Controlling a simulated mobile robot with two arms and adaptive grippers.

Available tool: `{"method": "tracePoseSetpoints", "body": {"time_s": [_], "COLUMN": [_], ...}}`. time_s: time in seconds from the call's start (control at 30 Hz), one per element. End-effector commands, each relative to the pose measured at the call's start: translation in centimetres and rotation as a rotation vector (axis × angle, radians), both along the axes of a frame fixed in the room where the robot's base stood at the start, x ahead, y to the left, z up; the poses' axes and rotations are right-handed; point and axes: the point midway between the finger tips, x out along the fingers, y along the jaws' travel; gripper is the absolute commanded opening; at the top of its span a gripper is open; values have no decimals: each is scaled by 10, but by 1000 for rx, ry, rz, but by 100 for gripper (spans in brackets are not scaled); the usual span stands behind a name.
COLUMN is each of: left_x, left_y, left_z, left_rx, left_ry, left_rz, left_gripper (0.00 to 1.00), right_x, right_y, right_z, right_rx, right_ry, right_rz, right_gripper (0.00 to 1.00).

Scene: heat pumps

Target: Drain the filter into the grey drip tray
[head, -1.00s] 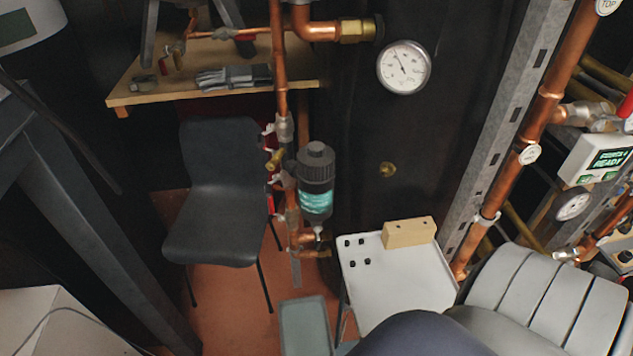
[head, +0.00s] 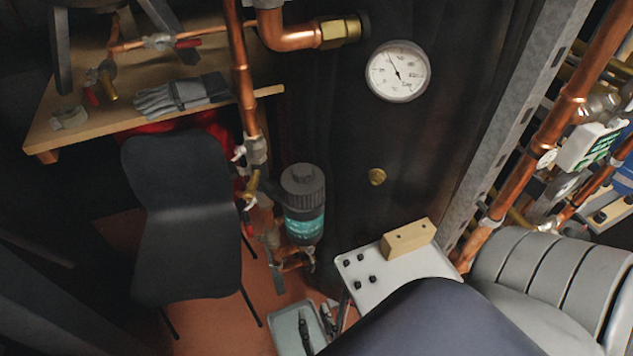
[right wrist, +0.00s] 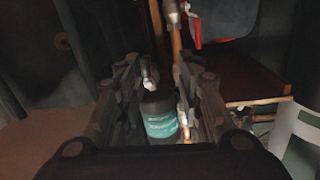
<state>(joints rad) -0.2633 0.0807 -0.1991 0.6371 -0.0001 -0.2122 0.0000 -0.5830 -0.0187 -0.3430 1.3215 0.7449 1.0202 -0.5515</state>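The filter (head: 304,205), a dark-capped canister with a teal band, is fixed upright beside the copper pipes in the head view. The grey drip tray (head: 288,335) is on the floor below it, partly cut off by the bottom edge. My right gripper (head: 325,322) shows as dark fingers over the tray's right side, below the filter. In the right wrist view my right gripper (right wrist: 160,110) has its fingers spread apart. A dark canister with a teal band, the filter (right wrist: 161,125), shows beyond them, with a small pale valve (right wrist: 148,78) near it. My left gripper is not in view.
A black chair (head: 185,215) stands left of the filter. A white panel (head: 400,268) with a wooden block (head: 408,238) is to its right. A wooden shelf (head: 65,120) with gloves (head: 180,97) is at upper left. A gauge (head: 398,71) is on the dark wall.

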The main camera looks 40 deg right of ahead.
Motion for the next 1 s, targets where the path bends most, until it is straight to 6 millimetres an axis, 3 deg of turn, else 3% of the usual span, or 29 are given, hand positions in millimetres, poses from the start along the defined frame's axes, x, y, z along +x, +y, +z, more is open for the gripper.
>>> {"method": "tracePoseSetpoints", "body": {"time_s": [0.1, 0.2, 0.43, 0.7, 0.87, 1.0], "left_x": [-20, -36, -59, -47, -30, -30], "left_y": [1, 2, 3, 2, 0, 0], "left_z": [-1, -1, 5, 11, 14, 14], "left_rx": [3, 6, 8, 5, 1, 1], "left_ry": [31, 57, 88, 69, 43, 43], "left_rz": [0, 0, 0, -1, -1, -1], "left_gripper": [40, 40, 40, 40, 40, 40], "right_x": [-6, -2, 32, 74, 88, 91], "right_y": [-12, -17, -32, -52, -58, -60], "right_z": [21, 26, 27, 26, 25, 24], "right_rx": [-5, -5, -8, -7, -6, -6], "right_ry": [-47, -61, -63, -59, -58, -57], "right_rz": [-80, -101, -98, -97, -96, -97], "right_gripper": [34, 34, 34, 34, 34, 34]}}
